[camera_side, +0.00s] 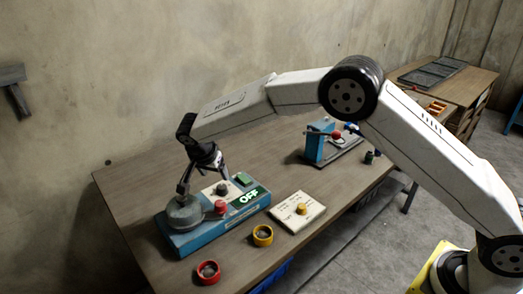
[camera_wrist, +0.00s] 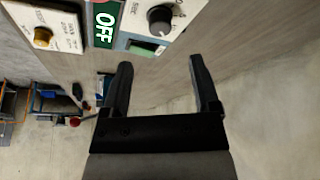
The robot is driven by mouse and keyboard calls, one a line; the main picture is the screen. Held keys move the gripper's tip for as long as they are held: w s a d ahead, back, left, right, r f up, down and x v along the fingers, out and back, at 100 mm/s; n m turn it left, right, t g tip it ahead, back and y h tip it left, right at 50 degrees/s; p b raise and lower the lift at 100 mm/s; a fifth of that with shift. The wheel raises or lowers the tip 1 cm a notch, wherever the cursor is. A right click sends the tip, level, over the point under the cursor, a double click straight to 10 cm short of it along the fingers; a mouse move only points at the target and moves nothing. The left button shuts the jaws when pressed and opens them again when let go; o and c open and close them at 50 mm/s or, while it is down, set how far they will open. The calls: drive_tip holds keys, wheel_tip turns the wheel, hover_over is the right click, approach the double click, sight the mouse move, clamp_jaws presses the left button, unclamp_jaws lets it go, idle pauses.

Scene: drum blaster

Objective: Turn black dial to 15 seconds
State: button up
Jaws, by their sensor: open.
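The black dial (camera_side: 222,189) sits on a white plate on the blue machine, beside a green button (camera_side: 244,179) and a green sign reading OFF (camera_side: 249,196). In the wrist view the dial (camera_wrist: 160,19) is at the top, beyond my fingertips and apart from them. Its markings are too small to read. My gripper (camera_side: 203,170) is above the machine, near the dial, in the side view. In the wrist view my gripper (camera_wrist: 162,68) shows two black fingers spread wide with nothing between them.
A grey round drum (camera_side: 183,213) and a red knob (camera_side: 221,207) are on the machine, close to my gripper. A white panel with a yellow knob (camera_side: 301,208) lies to the right. Red (camera_side: 208,271) and yellow (camera_side: 263,235) rings lie in front. Another blue device (camera_side: 318,147) stands farther back.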

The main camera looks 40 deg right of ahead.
sight(223, 186)
drive_tip(key=shift+d+n, duration=0.1)
drive_tip(key=shift+n, duration=0.2)
drive_tip(key=n, duration=0.1)
drive_tip(key=n+y, duration=0.1)
drive_tip(key=n, duration=0.2)
drive_tip(key=shift+s+d+f+y, duration=0.35)
drive_tip(key=shift+s+f+y, duration=0.05)
drive_tip(key=n+y, duration=0.1)
drive_tip(key=n, duration=0.1)
drive_tip(key=d+n, duration=0.1)
drive_tip(key=n, duration=0.1)
drive_tip(key=shift+s+f+n+y, duration=0.1)
drive_tip(key=shift+s+n+y, duration=0.1)
drive_tip(key=shift+n+y, duration=0.15)
drive_tip(key=n+y, duration=0.1)
drive_tip(key=n, duration=0.1)
drive_tip(key=d+n, duration=0.1)
drive_tip(key=n, duration=0.1)
drive_tip(key=shift+d+y, duration=0.1)
drive_tip(key=shift+y, duration=0.25)
drive_tip(key=shift+d+r+n+t+y, duration=0.25)
drive_tip(key=shift+d+n+t, duration=0.25)
drive_tip(key=shift+n, duration=0.7)
drive_tip(key=shift+d+r+n+t+y, duration=0.25)
drive_tip(key=shift+d+n+t, duration=0.2)
drive_tip(key=shift+n, duration=0.7)
drive_tip(key=shift+f, duration=0.15)
drive_tip(key=shift+x, duration=3.8)
clamp_jaws()
